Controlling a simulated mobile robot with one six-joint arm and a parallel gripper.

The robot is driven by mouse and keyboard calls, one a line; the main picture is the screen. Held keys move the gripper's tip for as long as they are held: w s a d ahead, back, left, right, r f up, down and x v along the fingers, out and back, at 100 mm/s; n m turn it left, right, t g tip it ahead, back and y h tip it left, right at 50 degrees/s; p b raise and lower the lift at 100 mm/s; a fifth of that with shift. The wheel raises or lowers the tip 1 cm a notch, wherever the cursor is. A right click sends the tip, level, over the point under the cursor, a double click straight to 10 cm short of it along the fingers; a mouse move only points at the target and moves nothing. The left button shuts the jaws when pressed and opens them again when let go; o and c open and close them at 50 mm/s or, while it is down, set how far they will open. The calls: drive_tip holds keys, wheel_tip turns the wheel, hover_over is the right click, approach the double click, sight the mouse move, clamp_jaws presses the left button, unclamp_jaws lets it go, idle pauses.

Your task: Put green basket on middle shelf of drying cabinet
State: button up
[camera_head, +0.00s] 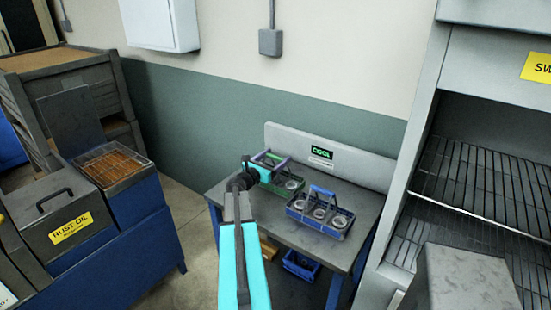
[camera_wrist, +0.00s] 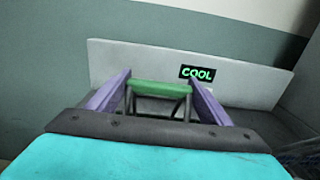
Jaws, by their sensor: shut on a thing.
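The green basket (camera_head: 286,191) is on the grey table marked COOL, with metal rings in it. My gripper (camera_head: 271,157) is at the basket's top and is shut on its green handle. In the wrist view the green handle (camera_wrist: 160,88) lies between the two purple fingers of my gripper (camera_wrist: 160,90). The basket's body is mostly hidden in the wrist view. The drying cabinet (camera_head: 418,150) stands at the right with wire shelves (camera_head: 480,180); its lower part is partly hidden by a grey block.
A blue basket (camera_head: 320,212) with several rings stands close to the right of the green one. The table (camera_head: 345,256) has a raised back panel (camera_head: 365,168). A blue bin (camera_head: 300,265) is under it. A rust oil tank (camera_head: 68,225) stands at the left.

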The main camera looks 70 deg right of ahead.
drive_tip(key=o, duration=1.7)
drive_tip(key=shift+r, duration=0.1)
drive_tip(key=shift+w+a, duration=0.1)
drive_tip(key=shift+a, duration=0.45)
drive_tip(key=shift+b+v, duration=1.7)
drive_tip(key=shift+v, duration=3.8)
